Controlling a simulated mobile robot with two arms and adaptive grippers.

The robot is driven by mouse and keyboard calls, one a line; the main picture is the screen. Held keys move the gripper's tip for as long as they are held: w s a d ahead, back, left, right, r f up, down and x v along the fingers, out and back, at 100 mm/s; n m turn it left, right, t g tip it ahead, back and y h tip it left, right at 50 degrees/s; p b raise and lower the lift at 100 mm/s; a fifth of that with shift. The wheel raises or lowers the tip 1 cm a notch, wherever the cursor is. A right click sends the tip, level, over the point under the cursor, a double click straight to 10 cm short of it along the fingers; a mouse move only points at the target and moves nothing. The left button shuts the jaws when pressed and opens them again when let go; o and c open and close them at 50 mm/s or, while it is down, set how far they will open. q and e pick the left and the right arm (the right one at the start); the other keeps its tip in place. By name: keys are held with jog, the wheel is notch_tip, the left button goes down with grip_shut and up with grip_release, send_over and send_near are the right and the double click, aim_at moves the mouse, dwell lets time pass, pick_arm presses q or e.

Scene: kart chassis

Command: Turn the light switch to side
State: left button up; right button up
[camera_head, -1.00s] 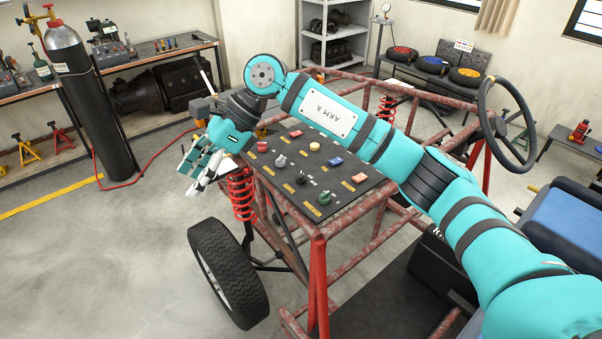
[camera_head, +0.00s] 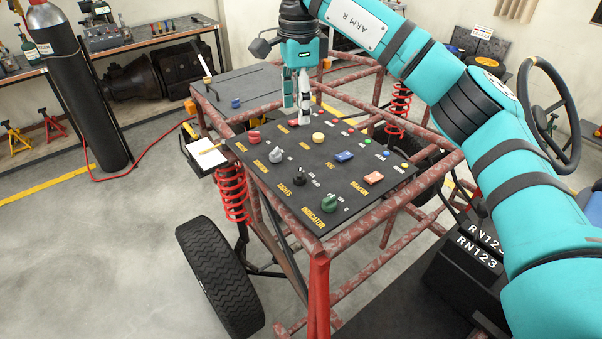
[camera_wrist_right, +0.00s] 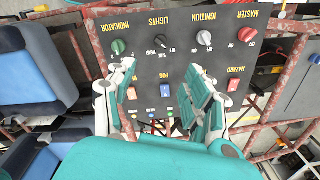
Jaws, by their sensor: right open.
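The light switch is a black rotary knob (camera_head: 300,181) above the yellow LIGHTS label on the dark control panel (camera_head: 262,178). My right gripper (camera_head: 298,118) points down over the far part of the panel, beyond the knob. In the wrist view its fingers (camera_wrist_right: 162,100) are apart and empty, with the blue FOG switch (camera_wrist_right: 165,91) showing between them. The knob is clear of the fingers. My left gripper is out of view.
Close by are the green INDICATOR knob (camera_head: 329,203), grey IGNITION knob (camera_head: 276,155), red MASTER knob (camera_head: 254,136), and an orange rocker (camera_head: 373,178). Red frame tubes (camera_head: 365,220) border the panel. A steering wheel (camera_head: 549,110) stands at the right.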

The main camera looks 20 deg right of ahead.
aim_at(300, 172)
notch_tip(300, 172, down, 16)
jog(key=p, duration=0.4)
jog(key=shift+w+d+r, duration=0.15)
jog(key=shift+f, duration=0.7)
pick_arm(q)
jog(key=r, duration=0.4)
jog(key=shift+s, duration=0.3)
pick_arm(e)
jog(key=shift+f, duration=0.2)
